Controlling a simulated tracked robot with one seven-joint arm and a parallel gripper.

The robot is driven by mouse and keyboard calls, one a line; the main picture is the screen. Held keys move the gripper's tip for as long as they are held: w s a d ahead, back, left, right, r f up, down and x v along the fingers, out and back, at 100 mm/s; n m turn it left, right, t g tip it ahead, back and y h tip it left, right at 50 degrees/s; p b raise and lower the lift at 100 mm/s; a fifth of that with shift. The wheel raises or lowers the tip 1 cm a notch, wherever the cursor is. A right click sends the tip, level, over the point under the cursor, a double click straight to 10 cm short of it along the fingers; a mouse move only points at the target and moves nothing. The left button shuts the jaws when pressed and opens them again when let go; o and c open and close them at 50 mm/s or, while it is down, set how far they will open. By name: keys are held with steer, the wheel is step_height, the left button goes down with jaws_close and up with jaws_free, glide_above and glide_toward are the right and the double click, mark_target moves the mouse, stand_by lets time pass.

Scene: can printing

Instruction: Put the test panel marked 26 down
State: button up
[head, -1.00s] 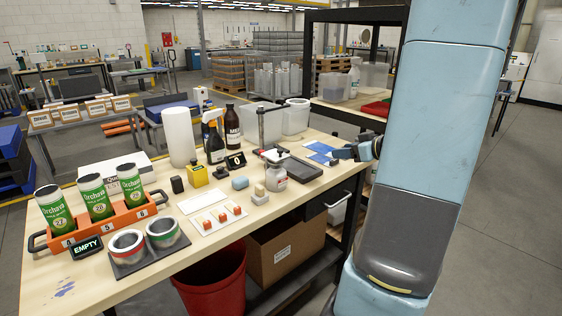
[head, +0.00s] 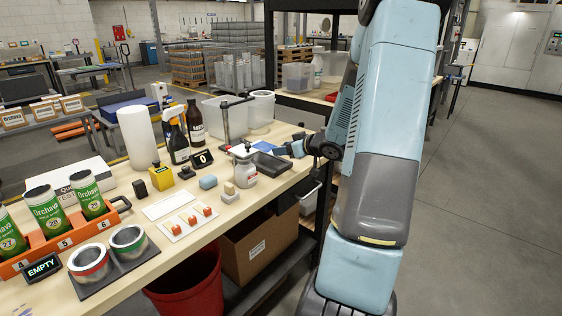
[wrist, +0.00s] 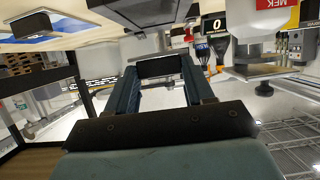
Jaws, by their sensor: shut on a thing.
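My gripper (head: 297,149) is at the right end of the workbench, close beside blue sheets (head: 282,151) near the table's back right edge. In the wrist view, which is upside down, my gripper (wrist: 168,75) is shut on a dark flat piece (wrist: 160,67) between its fingertips, seemingly the test panel. No number can be read on it, so I cannot tell that it is marked 26. A blue and white sheet (wrist: 30,43) lies on the table in the wrist view. Whether the held piece touches the table cannot be told.
A dark tray (head: 268,165) and a white jar (head: 243,168) stand left of my gripper. An orange rack (head: 60,240) with green cans is far left.

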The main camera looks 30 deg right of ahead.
mark_target(281, 167)
steer(key=shift+w+a+f, duration=0.2)
steer(key=shift+w+f, duration=0.7)
steer(key=shift+f, duration=0.2)
steer(key=shift+w+f, duration=0.15)
steer(key=shift+f, duration=1.55)
steer(key=shift+f, duration=0.1)
steer(key=o, duration=1.1)
steer(key=shift+c, duration=0.2)
